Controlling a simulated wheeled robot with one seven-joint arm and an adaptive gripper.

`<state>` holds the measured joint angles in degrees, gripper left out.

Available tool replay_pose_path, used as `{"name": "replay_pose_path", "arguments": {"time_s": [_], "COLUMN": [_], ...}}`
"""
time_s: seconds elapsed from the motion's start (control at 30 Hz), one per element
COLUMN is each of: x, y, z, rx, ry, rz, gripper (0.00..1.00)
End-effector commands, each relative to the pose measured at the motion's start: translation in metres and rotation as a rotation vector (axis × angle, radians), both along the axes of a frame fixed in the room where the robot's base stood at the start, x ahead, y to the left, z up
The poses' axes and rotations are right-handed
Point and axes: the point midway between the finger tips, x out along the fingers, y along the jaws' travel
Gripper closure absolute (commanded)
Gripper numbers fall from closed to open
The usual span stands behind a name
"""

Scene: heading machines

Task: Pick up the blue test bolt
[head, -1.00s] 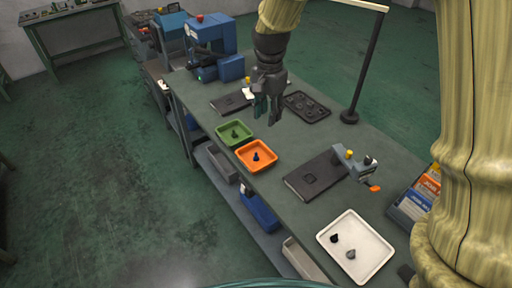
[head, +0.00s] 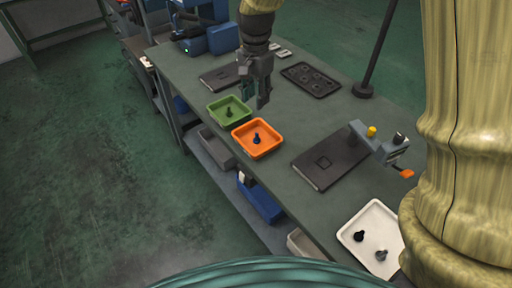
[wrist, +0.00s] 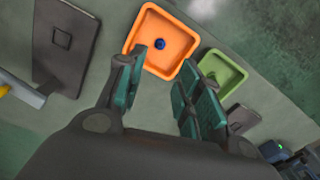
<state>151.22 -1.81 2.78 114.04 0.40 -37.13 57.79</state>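The blue test bolt (head: 257,138) stands in the orange tray (head: 268,152) on the workbench. In the wrist view the blue bolt (wrist: 160,44) shows as a small blue round shape inside the orange tray (wrist: 185,74), beyond my fingertips. My gripper (head: 256,98) hangs above the bench, just behind the orange tray and to the right of the green tray. In the wrist view my gripper (wrist: 165,75) has its two teal-padded fingers wide apart with nothing between them.
A green tray (head: 243,118) with a dark bolt (head: 229,112) sits left of the orange one. A white tray (head: 351,243) holds two bolts at front right. A dark flat plate (head: 318,178), a grey device (head: 378,142), a black tray (head: 325,90) and a lamp post (head: 378,48) stand nearby.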

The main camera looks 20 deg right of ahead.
Motion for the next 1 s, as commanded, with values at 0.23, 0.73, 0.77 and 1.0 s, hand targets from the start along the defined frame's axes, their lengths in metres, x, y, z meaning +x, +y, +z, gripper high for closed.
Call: {"name": "replay_pose_path", "arguments": {"time_s": [0.23, 0.73, 0.77, 1.0], "x": [-0.004, -0.006, -0.006, -0.005], "y": [-0.013, -0.019, -0.019, -0.018], "z": [-0.055, -0.096, -0.1, -0.121], "rx": [0.0, 0.0, 0.001, 0.0], "ry": [0.0, 0.003, 0.003, 0.001], "rz": [-0.019, -0.028, -0.028, -0.026], "gripper": [0.65, 0.65, 0.65, 0.65]}}
